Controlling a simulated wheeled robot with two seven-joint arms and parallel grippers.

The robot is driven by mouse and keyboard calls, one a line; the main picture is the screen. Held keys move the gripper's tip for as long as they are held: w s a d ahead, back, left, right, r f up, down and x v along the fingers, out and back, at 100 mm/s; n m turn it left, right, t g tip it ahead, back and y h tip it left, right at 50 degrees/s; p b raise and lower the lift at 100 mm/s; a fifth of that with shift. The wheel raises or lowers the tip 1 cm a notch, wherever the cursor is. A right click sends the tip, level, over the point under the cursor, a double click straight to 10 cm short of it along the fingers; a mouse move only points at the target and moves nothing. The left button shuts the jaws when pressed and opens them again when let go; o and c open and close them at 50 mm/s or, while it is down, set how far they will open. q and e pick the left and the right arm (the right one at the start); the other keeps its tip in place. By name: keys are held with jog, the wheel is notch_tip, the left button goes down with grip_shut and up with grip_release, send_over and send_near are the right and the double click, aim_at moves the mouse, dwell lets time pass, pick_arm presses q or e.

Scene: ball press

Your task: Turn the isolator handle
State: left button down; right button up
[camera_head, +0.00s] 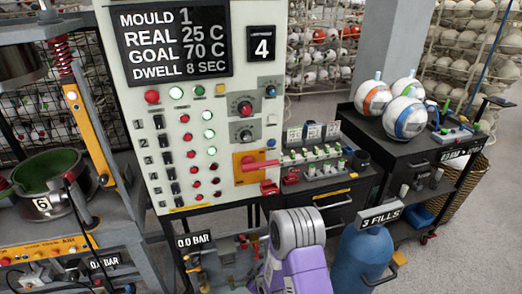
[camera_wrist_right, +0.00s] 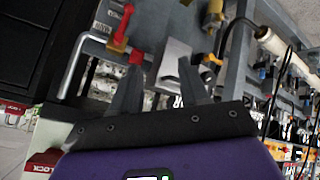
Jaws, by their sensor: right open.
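The isolator handle (camera_head: 261,165) is a red lever lying about level on an orange plate (camera_head: 248,178), low on the right of the pale control panel. My right arm (camera_head: 295,255), purple with a grey end, rises at the bottom middle of the head view, below and in front of the handle. Its fingers cannot be made out there. In the right wrist view my right gripper (camera_wrist_right: 160,65) is open, with nothing between its fingers. A red lever (camera_wrist_right: 122,25) shows beyond the left finger; I cannot tell if it is the isolator handle. My left gripper is not in view.
A black bench with small switches (camera_head: 315,165) stands right of the panel. A blue cylinder (camera_head: 362,255) stands right of my arm. A cart (camera_head: 415,155) holds several balls. A press with a green-lined pot (camera_head: 50,180) is at left. Grey floor shows at right.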

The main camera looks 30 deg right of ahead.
jog(key=w+d+r+n+t+h+p, duration=0.1)
jog(key=w+d+r+n+t+p, duration=0.2)
jog(key=r, duration=0.6)
jog(key=w+d+r+n+t+h+p, duration=0.1)
jog(key=w+d+r+n+t, duration=0.1)
jog(key=w+d+r, duration=0.45)
jog(key=n+t+h+p, duration=0.1)
jog(key=n+t+p, duration=0.2)
jog(key=n+t, duration=0.15)
send_near(263, 168)
jog(key=w+r, duration=0.1)
jog(key=w, duration=0.3)
jog(key=shift+w+d+r+n+g, duration=0.15)
jog(key=shift+w+d+n+g, duration=0.1)
jog(key=shift+d+g, duration=0.2)
jog(key=shift+p+x, duration=0.4)
jog(key=shift+x, duration=3.05)
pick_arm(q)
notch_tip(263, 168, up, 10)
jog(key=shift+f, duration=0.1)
pick_arm(e)
grip_shut()
